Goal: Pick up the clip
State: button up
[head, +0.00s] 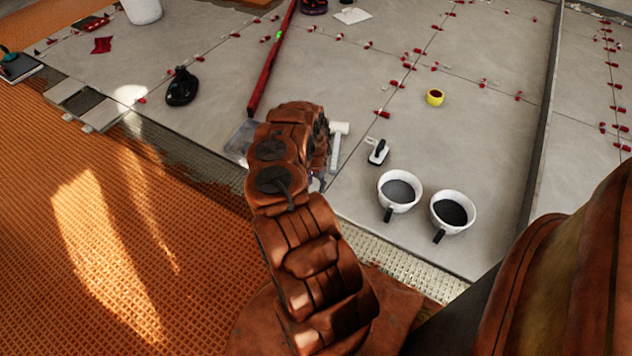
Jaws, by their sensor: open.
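Several small red and white levelling pieces sit along the seams between the grey tiles, such as a red one (382,114) right of my arm and one (518,96) further right. They are too small for me to tell clip from wedge, or which one is the clip. My brown arm rises from the bottom centre and bends over the tile edge. My gripper is hidden behind the arm's links. A small pale and purple bit shows beside the arm's end, too small to identify. I see no clip held.
Two white cups with dark contents (398,190) (453,211), a white-headed mallet (336,146), a small black-and-white tool (377,151) and yellow tape (435,97) lie right of my arm. A long red level (271,60) and a black tool (181,87) lie left. Tile between them is clear.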

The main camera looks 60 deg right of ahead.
jog(key=shift+f+b, duration=0.6)
jog(key=shift+f, duration=1.8)
grip_shut()
